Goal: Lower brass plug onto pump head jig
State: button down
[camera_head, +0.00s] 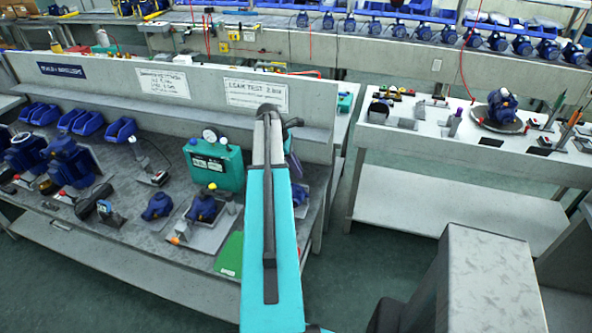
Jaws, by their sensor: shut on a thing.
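My teal arm reaches from the bottom centre up over the left bench, its dark elbow end in front of the back panel. My gripper cannot be made out; the arm hides the bench area behind it. I cannot make out the brass plug. A blue pump head (203,207) sits on a grey tray-like fixture (212,236) on the bench, just left of my arm; this may be the pump head jig, but I cannot tell for sure. An orange-tipped item is at the fixture's front left corner.
A teal test box (213,163) with gauges stands behind the fixture. A green mat (230,254) lies at the front edge. Another blue pump part (158,207), blue bins (121,130) and larger blue pumps (70,162) fill the bench's left. A white-topped bench (430,137) stands at right.

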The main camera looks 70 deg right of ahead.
jog(key=shift+f, duration=0.2)
jog(key=b, duration=0.4)
send_over(301, 189)
jog(key=w, duration=0.2)
jog(key=shift+s+a+f, duration=0.1)
jog(key=shift+a+f, duration=0.1)
jog(key=shift+f, duration=0.95)
jog(key=shift+s+a+f, duration=0.1)
jog(key=shift+a+f, duration=0.05)
jog(key=shift+f, duration=1.7)
jog(key=shift+f+p, duration=0.25)
jog(key=shift+p, duration=0.1)
jog(key=c, duration=1.1)
grip_release()
jog(key=shift+o, duration=0.5)
jog(key=o, duration=0.5)
jog(key=shift+r, duration=0.1)
